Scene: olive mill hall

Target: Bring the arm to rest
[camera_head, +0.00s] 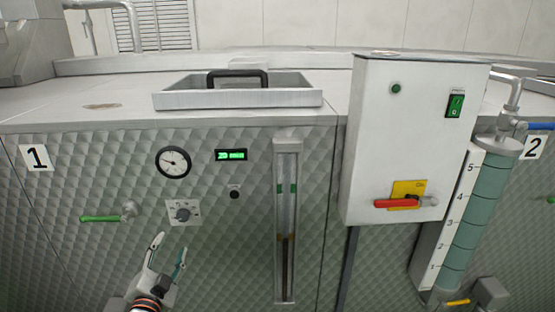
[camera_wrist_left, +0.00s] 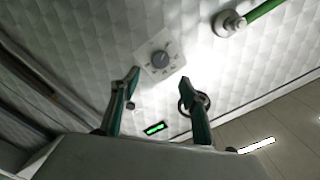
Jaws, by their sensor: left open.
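My left gripper (camera_head: 168,256) comes in from the lower left in the head view. Its two fingers are apart with nothing between them. It is below the rotary knob (camera_head: 182,213) on the quilted metal front and apart from it. In the left wrist view the open fingers (camera_wrist_left: 158,92) point toward the panel, with the knob (camera_wrist_left: 160,60) beyond them. My right gripper is in neither view.
Above the knob are a round gauge (camera_head: 173,162) and a green display (camera_head: 231,155). A green-handled valve (camera_head: 104,217) sticks out at left. A sight glass (camera_head: 286,225) and a white control box (camera_head: 405,140) with a red lever (camera_head: 396,203) stand to the right.

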